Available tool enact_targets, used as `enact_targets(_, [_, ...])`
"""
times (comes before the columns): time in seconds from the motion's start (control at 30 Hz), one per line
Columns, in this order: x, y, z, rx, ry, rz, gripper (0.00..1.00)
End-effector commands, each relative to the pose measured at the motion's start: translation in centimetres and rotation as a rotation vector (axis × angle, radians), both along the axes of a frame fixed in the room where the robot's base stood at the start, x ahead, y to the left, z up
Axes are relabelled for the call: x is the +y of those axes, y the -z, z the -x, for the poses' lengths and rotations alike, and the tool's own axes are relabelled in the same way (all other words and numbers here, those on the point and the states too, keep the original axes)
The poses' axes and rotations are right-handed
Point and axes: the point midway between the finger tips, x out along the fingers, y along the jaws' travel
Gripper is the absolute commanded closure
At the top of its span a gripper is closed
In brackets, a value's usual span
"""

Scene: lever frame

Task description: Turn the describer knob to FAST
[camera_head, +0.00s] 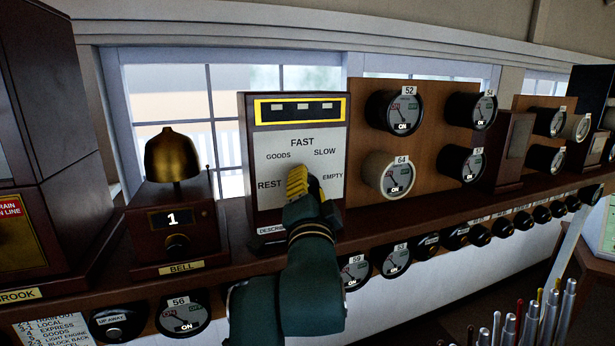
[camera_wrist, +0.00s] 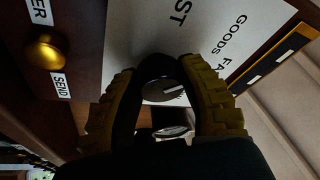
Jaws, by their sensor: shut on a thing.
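The describer (camera_head: 250,130) is a dark wooden box with a white face plate (camera_head: 270,135) marked FAST at top, GOODS, SLOW, REST and EMPTY. My gripper (camera_head: 298,182), with yellow ridged fingers, is at the middle of the plate. It hides the describer knob in the head view. In the wrist view, my gripper (camera_wrist: 164,75) is shut on the dark round knob (camera_wrist: 160,90). A small pale mark shows on the knob; I cannot tell which word it points to. The plate (camera_wrist: 160,28) appears turned there, with GOODS and part of FAST readable.
A brass bell (camera_head: 170,155) on a wooden box stands left of the describer. Round dials, such as dial 64 (camera_head: 388,175), are on a board to the right. A brass knob (camera_wrist: 45,52) by a SEND label shows in the wrist view. Lever tops (camera_head: 540,315) rise at lower right.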

Motion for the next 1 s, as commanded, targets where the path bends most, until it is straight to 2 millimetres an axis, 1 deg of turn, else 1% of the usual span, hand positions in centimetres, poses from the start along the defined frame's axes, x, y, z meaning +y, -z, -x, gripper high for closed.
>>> enact_targets(0.3, [0.01, -0.11, 0.01, 0.102, -0.001, -0.282, 0.95])
enact_targets(0.6, [-0.01, -0.13, -0.02, 0.189, 0.0, -0.517, 0.95])
enact_targets(0.8, [-0.01, -0.04, -0.04, 0.229, 0.0, -0.624, 0.95])
enact_targets(1.0, [-0.03, 0.05, -0.05, 0.252, 0.001, -0.684, 0.95])
